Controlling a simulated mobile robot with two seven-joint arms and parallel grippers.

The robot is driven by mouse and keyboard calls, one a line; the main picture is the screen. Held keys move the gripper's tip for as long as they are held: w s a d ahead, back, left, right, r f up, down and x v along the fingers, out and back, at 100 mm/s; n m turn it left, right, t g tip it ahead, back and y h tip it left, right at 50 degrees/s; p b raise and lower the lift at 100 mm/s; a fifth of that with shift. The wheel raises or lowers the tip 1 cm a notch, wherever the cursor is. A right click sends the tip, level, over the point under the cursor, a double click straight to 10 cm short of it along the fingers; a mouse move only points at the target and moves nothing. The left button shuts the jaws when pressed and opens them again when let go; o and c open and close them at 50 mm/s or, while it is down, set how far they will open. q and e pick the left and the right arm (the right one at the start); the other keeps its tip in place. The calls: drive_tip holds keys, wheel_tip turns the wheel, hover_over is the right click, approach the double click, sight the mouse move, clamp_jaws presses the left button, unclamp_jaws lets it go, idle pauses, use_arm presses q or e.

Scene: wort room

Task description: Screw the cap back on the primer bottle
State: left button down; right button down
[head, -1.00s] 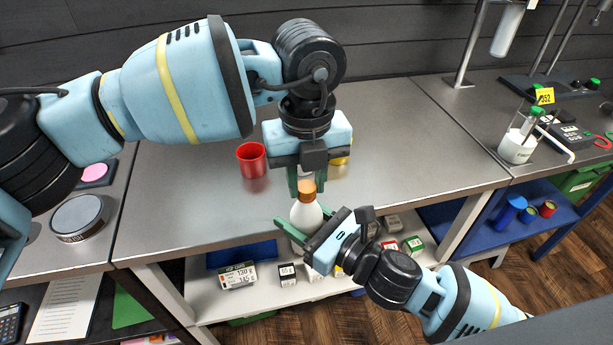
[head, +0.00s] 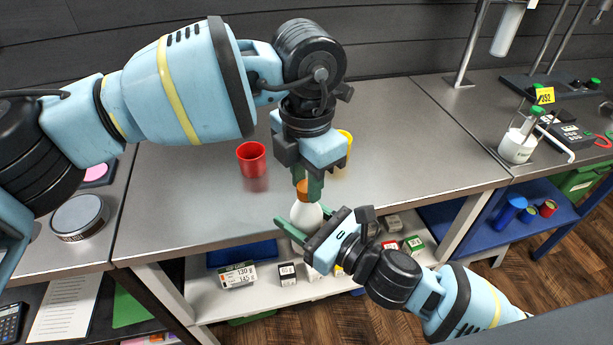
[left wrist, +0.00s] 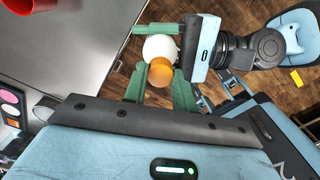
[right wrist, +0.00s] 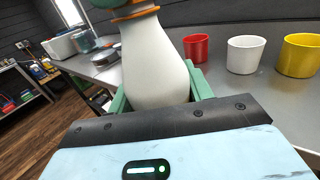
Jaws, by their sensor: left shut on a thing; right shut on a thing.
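The white primer bottle (head: 306,215) stands upright in my right gripper (head: 318,228), which is shut on its body near the table's front edge. The bottle's body also fills the middle of the right wrist view (right wrist: 152,65). The orange cap (left wrist: 160,72) is at the bottle's neck. My left gripper (head: 307,185) points down from above and is shut on the cap; its green fingers (left wrist: 160,88) lie either side of it. In the right wrist view an orange ring shows at the bottle's top under the green fingers. I cannot tell how far the threads are engaged.
A red cup (head: 252,159) stands on the table left of my left gripper. A yellow cup (right wrist: 300,54) and a white cup (right wrist: 246,54) stand behind the bottle. Small boxes (head: 238,275) lie on the shelf below.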

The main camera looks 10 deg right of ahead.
use_arm(q)
drive_tip(key=m, duration=1.4)
drive_tip(key=c, duration=1.1)
unclamp_jaws()
drive_tip(key=shift+o, duration=0.2)
wheel_tip(320, 180, up, 12)
drive_tip(key=shift+f, duration=0.1)
